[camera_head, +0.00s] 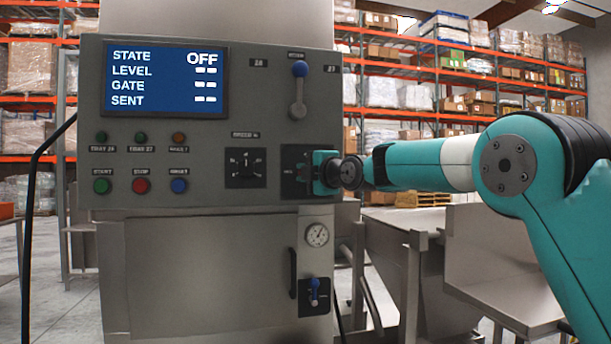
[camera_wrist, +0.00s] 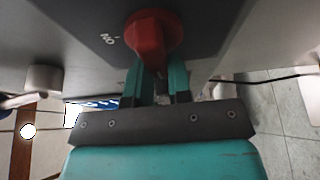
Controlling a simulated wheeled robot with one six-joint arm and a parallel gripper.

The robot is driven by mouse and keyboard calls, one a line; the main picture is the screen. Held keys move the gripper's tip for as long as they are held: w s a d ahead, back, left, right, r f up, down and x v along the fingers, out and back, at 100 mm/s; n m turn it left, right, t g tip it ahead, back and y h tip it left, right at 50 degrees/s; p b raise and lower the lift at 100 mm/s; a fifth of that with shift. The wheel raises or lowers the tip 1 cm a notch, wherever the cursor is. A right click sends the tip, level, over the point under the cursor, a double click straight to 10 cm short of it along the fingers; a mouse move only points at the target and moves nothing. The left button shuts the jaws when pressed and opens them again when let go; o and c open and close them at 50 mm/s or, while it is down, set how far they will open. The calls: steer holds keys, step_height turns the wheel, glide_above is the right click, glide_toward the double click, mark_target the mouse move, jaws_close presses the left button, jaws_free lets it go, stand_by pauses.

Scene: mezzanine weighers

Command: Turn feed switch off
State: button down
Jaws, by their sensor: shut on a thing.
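The feed switch is a red rotary knob (camera_wrist: 152,38) on a dark plate (camera_wrist: 205,20) in the wrist view, with an "ON" mark beside it. My gripper (camera_wrist: 157,80) has its two teal fingers shut on the knob's grip. In the head view my gripper (camera_head: 328,172) is up against the switch plate (camera_head: 295,170) at the lower right of the grey control panel (camera_head: 200,60), and hides the knob. The blue display (camera_head: 166,80) reads STATE OFF, with dashes for LEVEL, GATE and SENT.
A blue-handled lever (camera_head: 299,85) sits above the switch, and a speed dial (camera_head: 246,168) is to its left. Several buttons (camera_head: 140,186) line the lower left. A gauge (camera_head: 317,235) and a blue valve handle (camera_head: 315,291) are below. A metal chute (camera_head: 500,260) stands at right.

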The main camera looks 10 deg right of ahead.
stand_by(0.4)
steer(key=c, duration=1)
jaws_free()
steer(key=shift+c, duration=0.2)
steer(key=b+v, duration=0.4)
steer(key=v, duration=1.3)
steer(key=shift+s+b, duration=0.2)
steer(key=shift+b, duration=0.15)
